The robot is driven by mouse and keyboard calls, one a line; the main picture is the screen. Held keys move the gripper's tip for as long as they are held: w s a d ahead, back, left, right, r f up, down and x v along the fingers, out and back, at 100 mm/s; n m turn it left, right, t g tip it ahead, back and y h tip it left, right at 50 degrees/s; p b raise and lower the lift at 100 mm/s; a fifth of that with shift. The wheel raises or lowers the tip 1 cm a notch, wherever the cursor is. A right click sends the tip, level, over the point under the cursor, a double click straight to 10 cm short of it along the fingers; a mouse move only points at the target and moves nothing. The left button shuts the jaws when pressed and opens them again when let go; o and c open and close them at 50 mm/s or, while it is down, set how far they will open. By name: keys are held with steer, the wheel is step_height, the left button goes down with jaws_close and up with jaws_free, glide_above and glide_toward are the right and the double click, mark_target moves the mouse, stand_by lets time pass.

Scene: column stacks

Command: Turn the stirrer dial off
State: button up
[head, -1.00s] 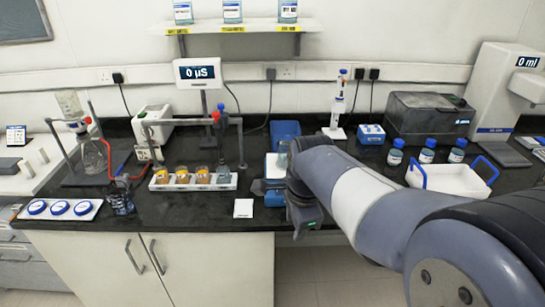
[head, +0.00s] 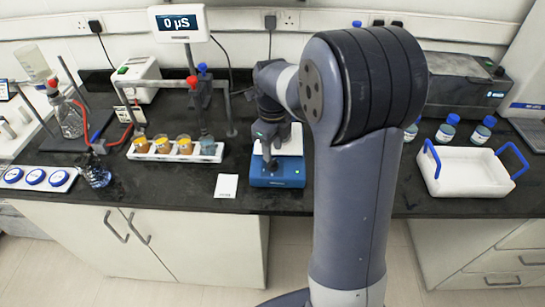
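The stirrer (head: 277,180) is a blue box with a white top plate (head: 292,144), near the front edge of the black bench. My gripper (head: 270,150) points down over the stirrer's front left part. Its fingers are small and dark here, and I cannot tell whether they are open or shut. A small dark shape shows at the stirrer's front, just below the fingers. I cannot tell whether it is the dial or a fingertip, or whether the gripper touches the dial. My arm hides what is behind and to the right of the stirrer.
A white rack (head: 172,153) with several small beakers stands left of the stirrer, under a clamp stand. A white card (head: 227,186) lies on the bench between them. A white tray (head: 468,174) with blue handles and blue-capped bottles (head: 447,131) are to the right.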

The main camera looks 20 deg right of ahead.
mark_target(273, 161)
steer(key=shift+f, duration=2.65)
steer(key=shift+c, duration=0.6)
steer(key=c, duration=0.6)
